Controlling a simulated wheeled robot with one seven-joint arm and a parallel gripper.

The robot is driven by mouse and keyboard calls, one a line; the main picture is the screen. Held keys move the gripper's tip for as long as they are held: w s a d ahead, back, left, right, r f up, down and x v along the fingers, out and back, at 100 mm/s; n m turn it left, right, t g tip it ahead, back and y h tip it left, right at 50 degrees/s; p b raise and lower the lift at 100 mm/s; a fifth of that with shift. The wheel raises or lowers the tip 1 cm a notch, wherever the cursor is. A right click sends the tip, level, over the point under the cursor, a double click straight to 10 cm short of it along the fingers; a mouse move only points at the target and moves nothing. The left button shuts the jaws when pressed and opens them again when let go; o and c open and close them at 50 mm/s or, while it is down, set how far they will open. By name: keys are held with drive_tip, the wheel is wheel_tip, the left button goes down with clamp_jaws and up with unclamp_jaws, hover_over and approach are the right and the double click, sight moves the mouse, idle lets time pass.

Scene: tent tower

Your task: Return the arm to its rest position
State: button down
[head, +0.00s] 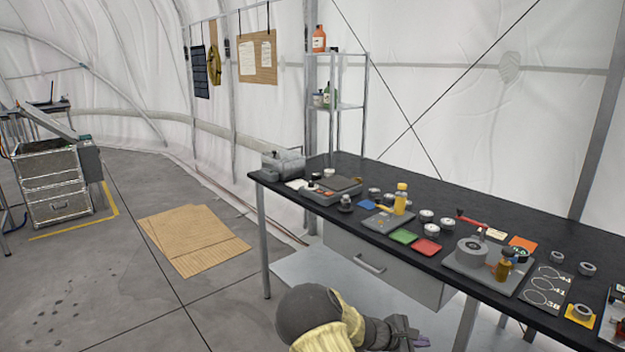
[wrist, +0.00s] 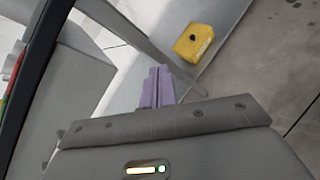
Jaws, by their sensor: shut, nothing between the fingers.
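My arm is low at the bottom of the head view, in front of the black table (head: 345,215).
The table carries jars, bottles, coloured pads and small devices. A grey drawer (head: 380,265) hangs under it, above a pale lower shelf (head: 300,270). A yellow box (wrist: 194,42) shows in the wrist view.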

drive_tip(key=s+a+r+m+y, duration=0.4)
drive_tip(key=s+a+m, duration=0.1)
drive_tip(key=s, duration=0.4)
drive_tip(key=s+a+r+m+y, duration=0.4)
drive_tip(key=s+m, duration=0.1)
drive_tip(key=s, duration=0.3)
drive_tip(key=s+a+r+m+y, duration=0.4)
drive_tip(key=s+a+m, duration=0.15)
drive_tip(key=s, duration=0.35)
wheel_tip(320, 180, up, 16)
drive_tip(key=p, duration=1.6)
drive_tip(key=shift+w+d+g, duration=0.15)
drive_tip(key=shift+d+g, duration=0.15)
drive_tip(key=shift+d, duration=0.1)
drive_tip(key=shift+w, duration=0.1)
